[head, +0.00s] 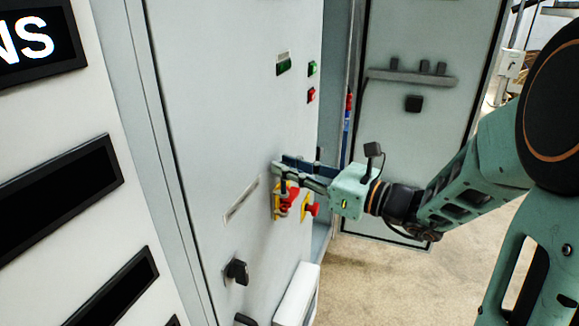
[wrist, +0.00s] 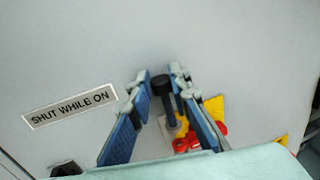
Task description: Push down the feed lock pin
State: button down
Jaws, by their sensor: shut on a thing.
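The feed lock pin appears to be the dark upright pin with a round black head (wrist: 161,82), standing from a grey base on the cabinet front. My gripper (wrist: 160,76) has one blue-padded finger on each side of it and is shut on it. The pin looks nearer the right finger; the exact contact is hard to see. In the head view, my gripper (head: 279,168) reaches the panel from the right, just above a red handle on a yellow plate, and its fingers largely hide the pin.
The red handle (wrist: 187,142) sits close below the pin. A red button (head: 312,209) on yellow is beside it. A label reads "SHUT WHILE ON" (wrist: 70,106). A black knob (head: 237,271) and a white box (head: 297,294) are lower on the panel. Floor is free at right.

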aim_at(274, 184)
jog(key=shift+f+b, duration=1.9)
jog(key=shift+f, duration=0.95)
jog(key=c, duration=1.8)
grip_release()
jog(key=shift+o, duration=0.2)
jog(key=shift+s+d, duration=0.1)
jog(key=shift+d, duration=0.15)
jog(key=v, duration=1.1)
jog(key=shift+s+d, duration=0.2)
jog(key=shift+f, duration=0.1)
